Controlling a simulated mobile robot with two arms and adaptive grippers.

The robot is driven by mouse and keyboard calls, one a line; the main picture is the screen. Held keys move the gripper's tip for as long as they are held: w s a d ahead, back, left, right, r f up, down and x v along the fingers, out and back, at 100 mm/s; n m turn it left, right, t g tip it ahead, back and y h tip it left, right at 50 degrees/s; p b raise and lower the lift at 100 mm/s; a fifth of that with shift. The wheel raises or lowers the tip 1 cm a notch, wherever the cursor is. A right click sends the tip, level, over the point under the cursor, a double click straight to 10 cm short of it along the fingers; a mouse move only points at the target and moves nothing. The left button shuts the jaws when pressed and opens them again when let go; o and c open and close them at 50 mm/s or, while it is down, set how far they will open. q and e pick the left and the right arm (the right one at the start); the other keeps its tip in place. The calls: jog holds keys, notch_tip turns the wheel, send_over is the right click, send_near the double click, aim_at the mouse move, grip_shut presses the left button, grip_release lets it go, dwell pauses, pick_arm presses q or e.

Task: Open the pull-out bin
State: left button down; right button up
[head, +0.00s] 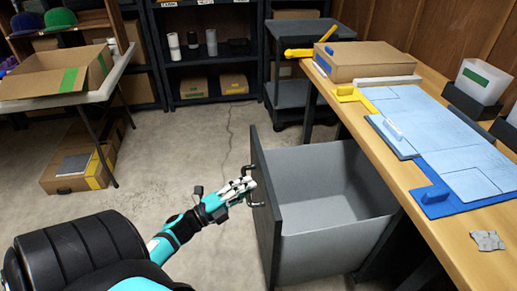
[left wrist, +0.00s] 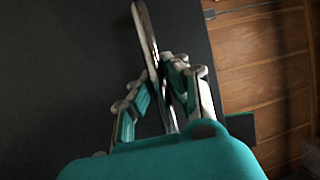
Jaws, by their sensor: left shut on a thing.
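The pull-out bin (head: 335,232) is a grey open-topped tub behind a dark front panel (head: 262,190), under the right-hand workbench. It stands well out from the bench, and its empty-looking inside shows. My left gripper (head: 246,186) is at the panel's outer face, shut on the metal bar handle (head: 256,203). In the left wrist view the handle (left wrist: 146,38) runs between the two fingers of the left gripper (left wrist: 163,88), against the dark panel (left wrist: 70,70). My right gripper is not in view.
The wooden workbench (head: 455,225) carries a blue mat (head: 440,125), a cardboard box (head: 362,60) and a clear bin (head: 482,80). A folding table (head: 60,103) with an open carton stands at left. Shelves (head: 205,60) line the back. The concrete floor (head: 170,150) between is clear.

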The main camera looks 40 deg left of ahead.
pick_arm(q)
jog(key=shift+s+a, duration=0.1)
jog(key=c, duration=1.3)
grip_release()
jog(key=shift+s, duration=0.1)
jog(key=v, duration=1.1)
jog(key=shift+s+a, duration=0.15)
jog(key=shift+s, duration=0.25)
